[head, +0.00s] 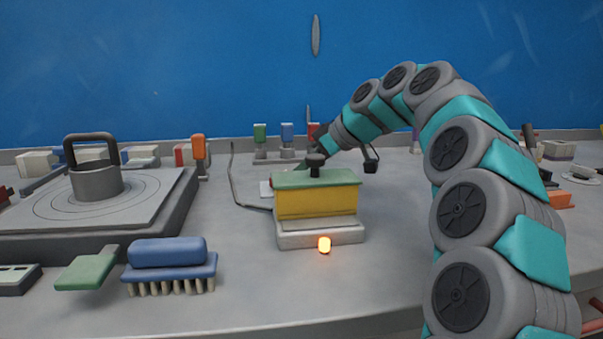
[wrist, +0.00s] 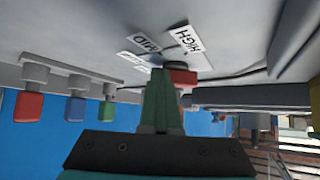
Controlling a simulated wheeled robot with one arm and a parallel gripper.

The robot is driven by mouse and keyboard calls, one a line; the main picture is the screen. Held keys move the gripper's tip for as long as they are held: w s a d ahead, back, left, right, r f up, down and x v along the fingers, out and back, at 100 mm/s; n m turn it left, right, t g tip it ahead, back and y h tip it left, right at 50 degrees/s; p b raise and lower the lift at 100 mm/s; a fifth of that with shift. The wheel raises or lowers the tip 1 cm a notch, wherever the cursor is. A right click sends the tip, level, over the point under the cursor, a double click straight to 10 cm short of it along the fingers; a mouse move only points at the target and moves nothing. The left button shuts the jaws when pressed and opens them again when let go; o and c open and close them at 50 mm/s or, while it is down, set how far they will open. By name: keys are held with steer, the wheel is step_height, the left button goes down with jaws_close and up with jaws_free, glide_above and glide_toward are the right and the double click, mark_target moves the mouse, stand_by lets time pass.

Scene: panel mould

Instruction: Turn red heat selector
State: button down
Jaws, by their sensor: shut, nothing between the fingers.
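The red heat selector (wrist: 183,76) is in the wrist view, just beyond my fingertips, with white labels around it. One label reads HIGH (wrist: 186,38) and another reads MID (wrist: 145,46). My gripper (wrist: 162,78) is shut and empty, its green-grey fingers right beside the selector. I cannot tell whether they touch it. In the head view a small red part (head: 265,175) shows at the left edge of the yellow box, probably the selector. My gripper's tip in that view is largely hidden behind the box.
The yellow box with a green lid (head: 316,203) stands in front of my gripper, above a lit orange lamp (head: 324,245). Green (head: 260,134) and blue (head: 287,133) handles stand behind. A blue brush (head: 170,265) lies front left. A hotplate (head: 150,193) is at left.

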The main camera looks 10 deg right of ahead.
steer(key=shift+w+f, duration=0.1)
steer(key=shift+w, duration=0.1)
steer(key=shift+w+b, duration=0.4)
steer(key=shift+w, duration=0.45)
steer(key=shift+w+a, duration=0.15)
steer(key=shift+s+b, duration=0.2)
steer(key=shift+b, duration=0.2)
steer(key=shift+s+a+b, duration=0.25)
steer(key=shift+s+b, duration=0.1)
steer(key=shift+s, duration=0.2)
